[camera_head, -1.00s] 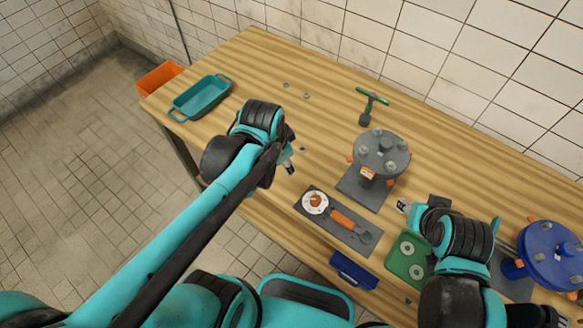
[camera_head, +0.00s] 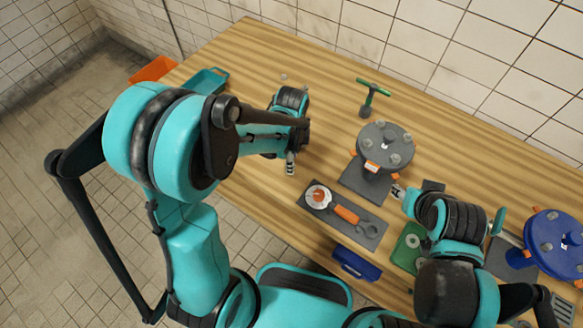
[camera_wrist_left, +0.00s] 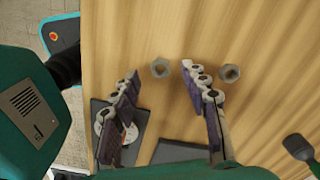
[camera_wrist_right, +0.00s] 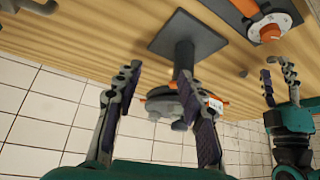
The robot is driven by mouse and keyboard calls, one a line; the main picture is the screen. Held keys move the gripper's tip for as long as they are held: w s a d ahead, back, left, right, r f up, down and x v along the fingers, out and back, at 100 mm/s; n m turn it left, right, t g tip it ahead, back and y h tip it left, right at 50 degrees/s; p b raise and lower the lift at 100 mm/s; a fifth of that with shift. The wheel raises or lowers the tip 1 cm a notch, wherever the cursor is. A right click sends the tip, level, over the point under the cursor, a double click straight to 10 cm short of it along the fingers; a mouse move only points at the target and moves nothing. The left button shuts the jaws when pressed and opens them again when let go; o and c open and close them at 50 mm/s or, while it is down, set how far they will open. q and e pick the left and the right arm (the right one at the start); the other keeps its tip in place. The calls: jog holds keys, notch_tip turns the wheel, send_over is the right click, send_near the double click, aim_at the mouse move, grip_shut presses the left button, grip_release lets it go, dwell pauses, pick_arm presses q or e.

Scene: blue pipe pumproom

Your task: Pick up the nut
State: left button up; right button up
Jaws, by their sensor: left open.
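Two grey metal nuts lie on the wooden table in the left wrist view. One nut (camera_wrist_left: 160,67) shows between the fingertips of my left gripper (camera_wrist_left: 162,74), which is open and empty. The other nut (camera_wrist_left: 229,72) is just right of the right finger. In the head view a small nut (camera_head: 283,76) shows near the table's back left; my left arm may hide others. My left gripper (camera_head: 291,165) points down there. My right gripper (camera_wrist_right: 161,72) is open beside the grey flange (camera_wrist_right: 175,104); it also shows in the head view (camera_head: 397,190).
The grey flange stand (camera_head: 380,150) is at mid-table, with a green T-handle tool (camera_head: 372,95) behind it. A grey tool board (camera_head: 360,228), blue box (camera_head: 354,264), green plate (camera_head: 405,250) and blue flange (camera_head: 555,238) lie nearer or right. A teal tray (camera_head: 207,80) is partly hidden at left.

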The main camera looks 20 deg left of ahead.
pick_arm(q)
jog(key=shift+w+f, duration=0.1)
jog(key=shift+f, duration=0.8)
grip_shut()
jog(key=shift+r, duration=0.1)
